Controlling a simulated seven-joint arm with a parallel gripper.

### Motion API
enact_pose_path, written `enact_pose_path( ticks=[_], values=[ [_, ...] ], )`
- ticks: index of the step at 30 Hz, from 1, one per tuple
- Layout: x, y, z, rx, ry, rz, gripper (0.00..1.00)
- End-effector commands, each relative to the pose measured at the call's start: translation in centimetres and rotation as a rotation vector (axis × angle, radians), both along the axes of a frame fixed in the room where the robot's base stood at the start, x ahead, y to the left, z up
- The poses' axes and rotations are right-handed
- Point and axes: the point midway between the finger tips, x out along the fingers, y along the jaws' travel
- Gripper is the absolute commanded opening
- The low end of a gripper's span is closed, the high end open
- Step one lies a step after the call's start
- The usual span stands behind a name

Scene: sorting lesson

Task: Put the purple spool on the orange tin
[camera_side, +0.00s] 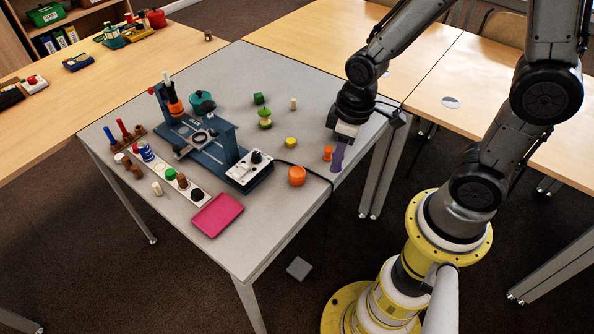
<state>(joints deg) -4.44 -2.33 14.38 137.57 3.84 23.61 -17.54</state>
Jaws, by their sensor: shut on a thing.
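The purple spool (337,164) is at the lower end of my gripper (341,147), near the right edge of the grey table. My gripper points down and is shut on the spool; its fingers are small and hard to make out here. I cannot tell whether the spool touches the tabletop. The orange tin (297,176), low and round, stands on the table to the left of the spool and a little nearer the front edge. Nothing is on top of the tin.
A small orange spool-shaped piece (327,153) stands just left of the purple spool. A yellow piece (291,142) and a green one (265,123) stand farther back. A blue machine (205,140) fills the table's middle; a pink tray (217,214) lies at the front. A black cable (318,174) passes the tin.

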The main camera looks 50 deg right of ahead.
Motion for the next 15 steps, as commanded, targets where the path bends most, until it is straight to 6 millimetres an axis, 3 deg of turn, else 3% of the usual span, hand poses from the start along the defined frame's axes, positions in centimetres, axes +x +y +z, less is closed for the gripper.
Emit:
enact_pose_path(
  ticks=[5, 11, 15],
  values=[
    [-1.9, -1.7, 1.0, 0.0, -0.003, -0.065, 0.0],
    [-0.3, -2.3, 0.9, -0.001, 0.005, -0.089, 0.0],
    [2.3, -2.3, -0.4, -0.001, 0.006, -0.088, 0.0]
  ],
)
